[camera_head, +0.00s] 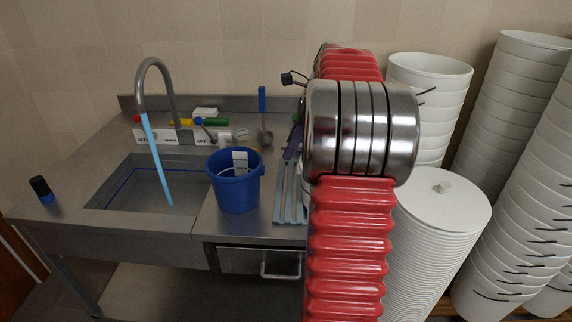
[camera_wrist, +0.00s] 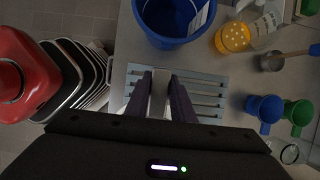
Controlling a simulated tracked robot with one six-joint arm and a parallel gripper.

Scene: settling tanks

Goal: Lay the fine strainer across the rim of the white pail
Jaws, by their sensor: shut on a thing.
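My gripper (camera_wrist: 161,83) has purple fingers, shut on a narrow pale piece (camera_wrist: 160,94) over the slatted grey rack. Most of this piece is hidden by the fingers and gripper body, so I cannot tell whether it is part of the fine strainer. In the head view my arm covers most of the gripper; a bit of purple finger (camera_head: 292,149) shows at its left edge. I cannot make out the white pail for sure; a sliver of white (camera_head: 304,184) shows beside my arm above the rack.
A blue bucket (camera_head: 236,182) stands left of the slatted rack (camera_head: 284,197), right of the sink (camera_head: 140,187) with running water. A blue-handled ladle (camera_head: 263,113) and small coloured items lie behind. Tall stacks of white buckets (camera_head: 430,75) crowd the right side.

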